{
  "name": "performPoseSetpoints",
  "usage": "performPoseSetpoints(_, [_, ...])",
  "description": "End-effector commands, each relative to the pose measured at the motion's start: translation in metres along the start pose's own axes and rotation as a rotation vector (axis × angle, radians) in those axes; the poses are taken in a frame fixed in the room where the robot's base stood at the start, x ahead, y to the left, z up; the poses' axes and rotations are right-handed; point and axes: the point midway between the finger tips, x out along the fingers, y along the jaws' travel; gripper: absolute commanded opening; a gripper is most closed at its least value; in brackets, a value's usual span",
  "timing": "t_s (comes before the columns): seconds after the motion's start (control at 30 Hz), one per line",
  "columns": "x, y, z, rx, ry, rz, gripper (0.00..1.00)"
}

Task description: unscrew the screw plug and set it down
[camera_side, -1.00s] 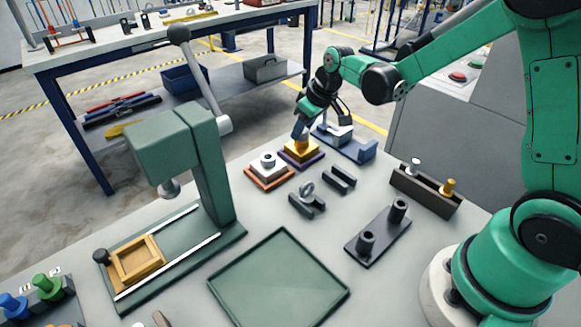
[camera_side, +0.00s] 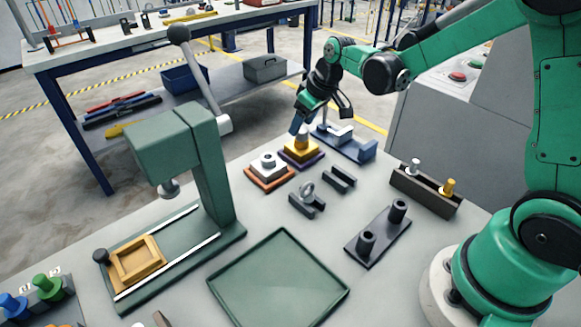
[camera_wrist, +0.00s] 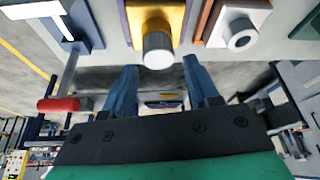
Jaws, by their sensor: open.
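A yellow block on a purple base (camera_side: 316,152) stands near the back of the table. A short grey cylinder (camera_wrist: 158,50), which looks like the screw plug, stands on the yellow block (camera_wrist: 176,17) in the wrist view. My gripper (camera_wrist: 160,76) is open, with its two blue fingers apart and nothing between them. The cylinder's end lies just beyond the fingertips, roughly in line with the gap. In the side view my gripper (camera_side: 297,126) is tilted close above the yellow block, and its fingers partly hide the plug.
A white block (camera_side: 268,164) on an orange base stands close left of the yellow one. A blue-grey fixture (camera_side: 358,149) stands close behind on the right. A green press (camera_side: 185,150) rises at left. A shallow green tray (camera_side: 280,237) lies empty in front.

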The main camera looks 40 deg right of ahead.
Motion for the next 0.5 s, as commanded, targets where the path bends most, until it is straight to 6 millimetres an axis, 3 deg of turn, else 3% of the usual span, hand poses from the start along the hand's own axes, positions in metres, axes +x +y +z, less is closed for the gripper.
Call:
performPoseSetpoints(0.2, [-0.019,0.0,-0.007,0.0,0.0,0.0,0.54])
performPoseSetpoints(0.5, [-0.019,0.0,-0.008,0.017,0.0,0.007,0.54])
